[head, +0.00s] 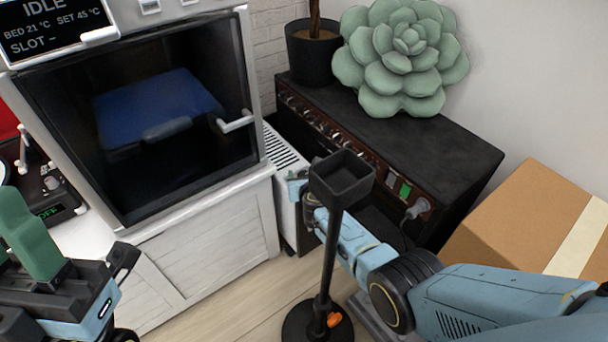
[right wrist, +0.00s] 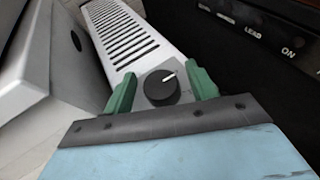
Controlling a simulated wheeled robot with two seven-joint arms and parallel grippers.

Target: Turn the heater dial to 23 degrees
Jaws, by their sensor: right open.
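The heater (head: 284,150) is a white slatted unit between the enclosure and the black amplifier; its slatted top also shows in the right wrist view (right wrist: 118,32). Its dial (right wrist: 162,88) is a round black knob with a white pointer mark toward the upper right. No degree numbers are readable. My right gripper (right wrist: 160,74) is open, with one green finger on each side of the dial; I cannot tell whether they touch it. In the head view the right gripper (head: 299,188) is partly behind a black stand's tray. My left gripper (head: 30,235) is at lower left, its opening unclear.
The black stand (head: 329,250) with a square tray rises in front of my right forearm. The white enclosure (head: 190,205) is left of the heater. The black amplifier (head: 440,140) with a succulent (head: 405,55) is right. A cardboard box (head: 520,215) is far right.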

